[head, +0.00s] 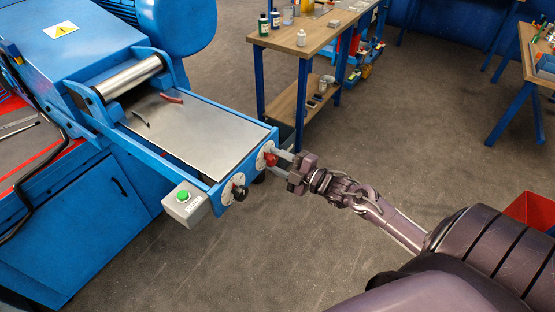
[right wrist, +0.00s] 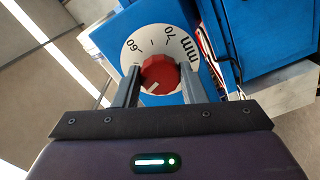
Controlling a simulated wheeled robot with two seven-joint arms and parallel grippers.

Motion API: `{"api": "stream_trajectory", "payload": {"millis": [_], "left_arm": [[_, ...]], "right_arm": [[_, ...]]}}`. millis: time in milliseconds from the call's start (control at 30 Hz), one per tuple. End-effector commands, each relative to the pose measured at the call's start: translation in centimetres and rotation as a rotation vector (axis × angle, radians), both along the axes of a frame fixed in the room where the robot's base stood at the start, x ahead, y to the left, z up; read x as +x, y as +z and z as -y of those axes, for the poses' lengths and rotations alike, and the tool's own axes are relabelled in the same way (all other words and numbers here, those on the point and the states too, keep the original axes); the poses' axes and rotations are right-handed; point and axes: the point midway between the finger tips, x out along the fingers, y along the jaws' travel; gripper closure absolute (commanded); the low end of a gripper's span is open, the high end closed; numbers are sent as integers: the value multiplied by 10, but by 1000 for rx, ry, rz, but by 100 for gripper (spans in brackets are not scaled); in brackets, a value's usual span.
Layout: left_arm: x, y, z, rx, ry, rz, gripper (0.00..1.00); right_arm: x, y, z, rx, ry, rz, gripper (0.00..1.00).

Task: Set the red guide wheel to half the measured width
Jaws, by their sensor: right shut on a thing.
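The red guide wheel (head: 270,159) sits on a white round dial at the right end of the blue machine's front rail. My right gripper (head: 283,163) reaches it from the right, its two fingers closed on either side of it. In the right wrist view the red wheel (right wrist: 160,73) is between the fingertips of my right gripper (right wrist: 159,84). The dial (right wrist: 133,53) shows 60, 70 and "mm". A pale mark on the wheel points to the lower left; the number there is hidden. My left gripper is out of view.
A black wheel (head: 239,192) on its own dial is left of the red one. A grey box with a green button (head: 183,196) hangs at the rail's left end. A metal plate (head: 190,135) with small tools lies behind. A wooden workbench (head: 300,42) stands beyond.

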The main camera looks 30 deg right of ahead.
Motion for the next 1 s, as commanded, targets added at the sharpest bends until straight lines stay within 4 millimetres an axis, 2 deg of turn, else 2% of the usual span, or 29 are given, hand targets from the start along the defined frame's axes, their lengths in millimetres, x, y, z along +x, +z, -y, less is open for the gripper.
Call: {"api": "stream_trajectory", "payload": {"millis": [500,1000], "left_arm": [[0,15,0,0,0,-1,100],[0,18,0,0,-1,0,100]], "right_arm": [[0,0,0,333,0,-139,85],[0,-1,0,419,0,-176,85]]}}
